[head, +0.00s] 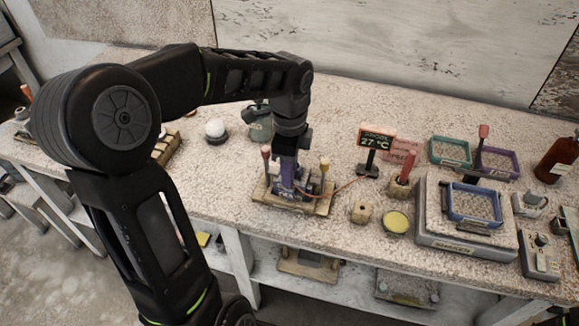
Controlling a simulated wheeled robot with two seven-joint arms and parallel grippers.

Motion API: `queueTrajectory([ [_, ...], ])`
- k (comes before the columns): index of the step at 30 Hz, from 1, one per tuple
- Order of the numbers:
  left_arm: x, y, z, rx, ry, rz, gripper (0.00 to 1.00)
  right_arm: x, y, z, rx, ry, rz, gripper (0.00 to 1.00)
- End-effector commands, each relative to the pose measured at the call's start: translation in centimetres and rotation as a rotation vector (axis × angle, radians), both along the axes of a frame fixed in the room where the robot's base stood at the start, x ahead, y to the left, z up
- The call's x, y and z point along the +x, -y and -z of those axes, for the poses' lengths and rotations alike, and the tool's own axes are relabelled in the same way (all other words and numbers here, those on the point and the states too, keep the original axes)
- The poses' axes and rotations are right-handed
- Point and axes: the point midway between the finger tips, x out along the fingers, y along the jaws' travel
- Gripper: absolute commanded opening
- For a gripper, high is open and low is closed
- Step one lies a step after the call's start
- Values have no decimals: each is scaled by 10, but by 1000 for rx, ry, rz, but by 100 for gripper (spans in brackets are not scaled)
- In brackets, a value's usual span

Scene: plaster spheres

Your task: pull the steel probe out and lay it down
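My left arm arches over the bench from the left. Its gripper (288,188) points down over a wooden-edged board (294,207). Purple and dark parts crowd around the fingertips, so I cannot tell whether they are open or shut. The steel probe cannot be made out there. A thin orange-red cable (345,184) runs from beside the gripper towards a small black display (376,140) that reads 27 °C. My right gripper is not in view.
A red-handled tool (483,145) stands among teal (450,151) and purple frames at the right. A balance-like box (465,239) holds a blue frame. A yellow dish (396,222) and small wooden block (361,212) lie right of the board. A white ball (215,128) sits behind left.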

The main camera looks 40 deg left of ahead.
Motion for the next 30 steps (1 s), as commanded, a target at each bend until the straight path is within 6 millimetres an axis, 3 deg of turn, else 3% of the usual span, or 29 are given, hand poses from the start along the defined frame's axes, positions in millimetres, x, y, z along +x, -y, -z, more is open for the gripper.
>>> queueTrajectory([
  [11, 0, 0, 0, 0, 0, 0, 0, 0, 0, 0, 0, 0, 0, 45],
  [19, 0, 0, 0, 0, 0, 0, 0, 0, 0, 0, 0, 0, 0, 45],
  [20, 0, 0, 0, 0, 0, 0, 18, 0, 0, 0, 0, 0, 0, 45],
  [26, 0, 0, 0, 0, 0, 0, 1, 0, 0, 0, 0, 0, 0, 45],
  [30, 0, 0, 0, 0, 0, 0, 0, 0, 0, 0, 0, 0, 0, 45],
])
